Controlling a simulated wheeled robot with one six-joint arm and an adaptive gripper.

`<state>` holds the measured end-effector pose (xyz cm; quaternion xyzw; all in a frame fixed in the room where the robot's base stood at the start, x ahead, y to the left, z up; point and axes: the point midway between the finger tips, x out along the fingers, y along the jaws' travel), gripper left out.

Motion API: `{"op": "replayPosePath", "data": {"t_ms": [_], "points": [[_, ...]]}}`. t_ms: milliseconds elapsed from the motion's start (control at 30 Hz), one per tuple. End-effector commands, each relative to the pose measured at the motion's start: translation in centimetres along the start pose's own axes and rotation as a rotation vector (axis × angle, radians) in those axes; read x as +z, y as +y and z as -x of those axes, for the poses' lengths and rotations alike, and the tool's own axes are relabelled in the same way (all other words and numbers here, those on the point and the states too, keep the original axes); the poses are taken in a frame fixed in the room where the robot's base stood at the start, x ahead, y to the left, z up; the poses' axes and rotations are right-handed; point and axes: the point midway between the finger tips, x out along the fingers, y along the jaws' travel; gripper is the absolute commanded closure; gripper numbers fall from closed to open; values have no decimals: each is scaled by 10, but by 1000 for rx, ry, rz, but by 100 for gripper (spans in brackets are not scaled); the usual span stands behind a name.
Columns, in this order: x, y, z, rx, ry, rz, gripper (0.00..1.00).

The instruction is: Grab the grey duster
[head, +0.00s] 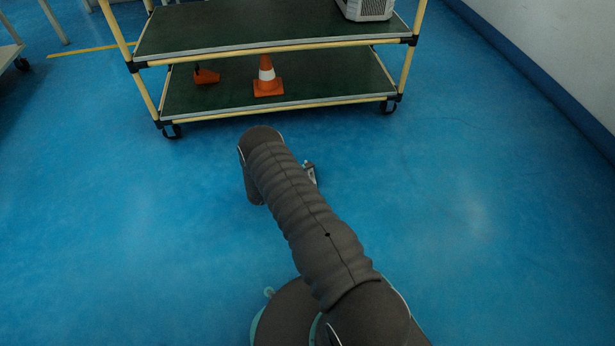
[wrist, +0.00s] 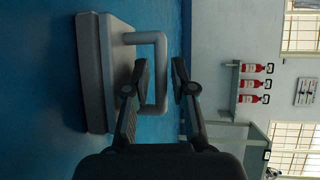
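The grey duster (wrist: 97,75) is at the left in the wrist view, a thick grey slab with a pale grey loop handle (wrist: 160,70). My gripper (wrist: 160,75) is open. Its two fingers stand on either side of the handle's outer bar, one overlapping the loop's opening and the other beyond the bar. A gap shows between the bar and the right finger; contact on the left side cannot be told. In the head view I cannot make out the duster, and my arm hides most of my gripper.
A two-shelf rack (head: 270,48) stands ahead, with an orange-white cone (head: 267,78) and an orange object (head: 206,76) on its lower shelf. A light crate-like item (head: 366,8) is on top. Blue floor (head: 480,200) is clear to the right. Red extinguishers (wrist: 252,84) show in the wrist view.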

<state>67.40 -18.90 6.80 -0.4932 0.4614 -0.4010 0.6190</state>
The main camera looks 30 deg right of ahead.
Motion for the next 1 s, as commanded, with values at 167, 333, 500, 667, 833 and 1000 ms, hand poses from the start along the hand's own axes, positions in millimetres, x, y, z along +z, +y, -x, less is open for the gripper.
{"op": "replayPosePath", "data": {"t_ms": [167,333,500,667,833,1000], "points": [[0,0,-6,0,-1,0,75],[0,0,-5,0,0,1,93],[0,0,-5,-1,0,0,100],[0,0,-5,0,0,1,100],[1,-4,-4,-1,0,0,100],[3,-21,-2,-1,-1,-1,100]]}}
